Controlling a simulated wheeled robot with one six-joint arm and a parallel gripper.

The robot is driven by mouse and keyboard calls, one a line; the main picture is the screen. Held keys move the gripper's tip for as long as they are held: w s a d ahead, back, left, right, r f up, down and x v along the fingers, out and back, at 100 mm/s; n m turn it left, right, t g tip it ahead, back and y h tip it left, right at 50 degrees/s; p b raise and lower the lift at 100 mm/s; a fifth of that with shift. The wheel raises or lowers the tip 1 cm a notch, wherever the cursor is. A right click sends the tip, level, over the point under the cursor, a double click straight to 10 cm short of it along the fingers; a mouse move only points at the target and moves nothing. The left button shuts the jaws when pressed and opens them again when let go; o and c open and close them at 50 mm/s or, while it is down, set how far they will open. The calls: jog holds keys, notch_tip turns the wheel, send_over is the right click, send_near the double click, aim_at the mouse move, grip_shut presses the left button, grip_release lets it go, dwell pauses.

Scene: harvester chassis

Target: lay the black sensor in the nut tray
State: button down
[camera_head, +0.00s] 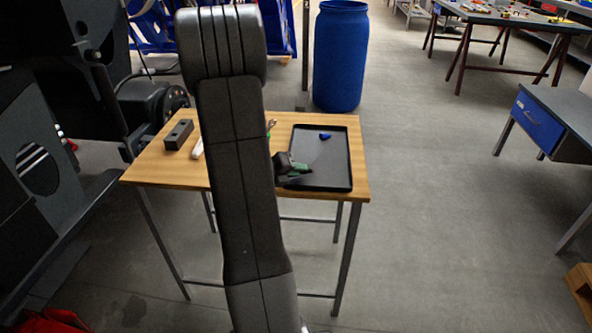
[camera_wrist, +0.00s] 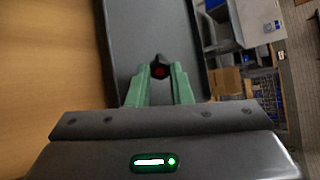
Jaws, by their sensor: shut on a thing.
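The nut tray appears as a shallow dark tray (camera_head: 335,172) on the right part of the wooden table. It also fills the middle of the wrist view (camera_wrist: 146,28). My gripper (camera_head: 306,169) is over the left part of the tray, seen partly behind my arm. In the wrist view its green fingers (camera_wrist: 159,82) are shut on a small black piece with a red face, the black sensor (camera_wrist: 158,60). The sensor is held at the fingertips with the tray behind it. I cannot tell how high it is above the tray floor. The sensor is not clear in the head view.
A small blue thing (camera_head: 325,136) lies near the tray's far side. The wooden table (camera_head: 160,168) also bears a dark block (camera_head: 178,134) and a pale thing (camera_head: 197,149), partly hidden by my arm. A blue barrel (camera_head: 341,60) stands behind. The tray's near right part looks bare.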

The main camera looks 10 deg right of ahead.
jog(key=c, duration=1.2)
grip_release()
jog(key=shift+c, duration=0.2)
jog(key=shift+s, duration=0.1)
jog(key=v, duration=1.4)
jog(key=shift+p, duration=0.4)
jog(key=shift+d, duration=0.2)
jog(key=x, duration=1.2)
jog(key=shift+w+d+f+b, duration=0.2)
jog(key=shift+w+b, duration=0.1)
jog(key=shift+b, duration=0.05)
